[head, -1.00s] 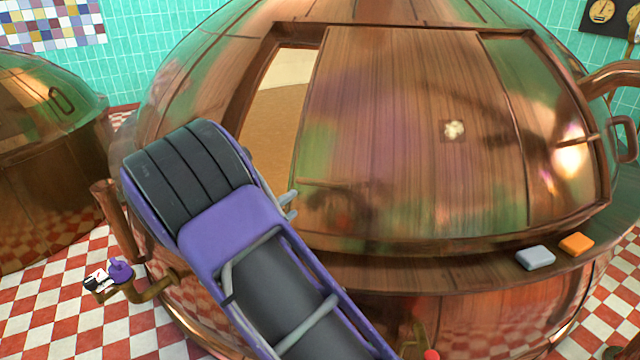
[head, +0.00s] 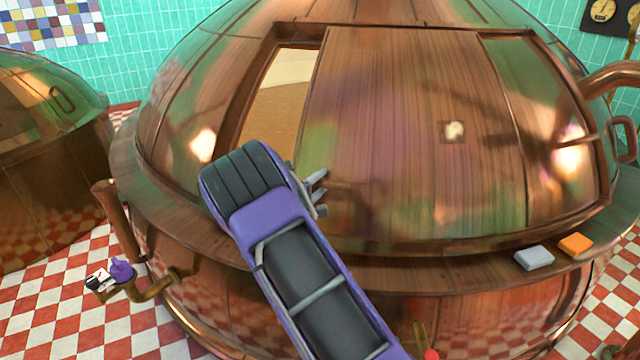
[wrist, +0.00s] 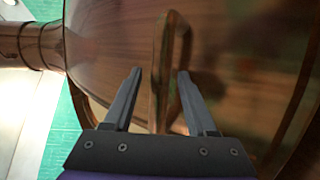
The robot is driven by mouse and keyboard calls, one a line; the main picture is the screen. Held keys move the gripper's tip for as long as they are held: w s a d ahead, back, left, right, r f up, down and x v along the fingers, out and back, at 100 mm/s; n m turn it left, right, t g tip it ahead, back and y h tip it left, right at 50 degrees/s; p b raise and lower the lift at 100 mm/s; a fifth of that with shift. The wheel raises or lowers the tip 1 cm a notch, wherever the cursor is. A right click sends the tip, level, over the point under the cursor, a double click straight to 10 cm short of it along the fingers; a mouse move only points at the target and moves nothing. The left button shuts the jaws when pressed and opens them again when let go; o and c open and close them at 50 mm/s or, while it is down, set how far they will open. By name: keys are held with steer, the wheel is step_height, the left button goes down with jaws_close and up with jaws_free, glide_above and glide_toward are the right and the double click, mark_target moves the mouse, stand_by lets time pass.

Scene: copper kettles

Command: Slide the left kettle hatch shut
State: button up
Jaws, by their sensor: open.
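The large copper kettle (head: 180,120) fills the middle of the head view. Its brown sliding hatch (head: 400,130) covers most of a framed opening (head: 283,95); a gap at the left shows the golden inside. My gripper (head: 318,190) is near the hatch's lower left part, its tips partly visible beyond my arm. In the wrist view my gripper (wrist: 160,85) is open, with an upright copper bar handle (wrist: 160,65) between the two fingers. The fingers appear apart from the bar. My arm hides the lower left edge of the opening.
Another copper kettle (head: 45,150) stands at the far left. A grey block (head: 534,257) and an orange block (head: 576,244) lie on the kettle's ledge at right. A pipe with a purple knob (head: 121,270) sticks out at lower left. The floor is red and white checks.

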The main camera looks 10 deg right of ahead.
steer(key=shift+c, duration=0.2)
jaws_close()
stand_by(1.2)
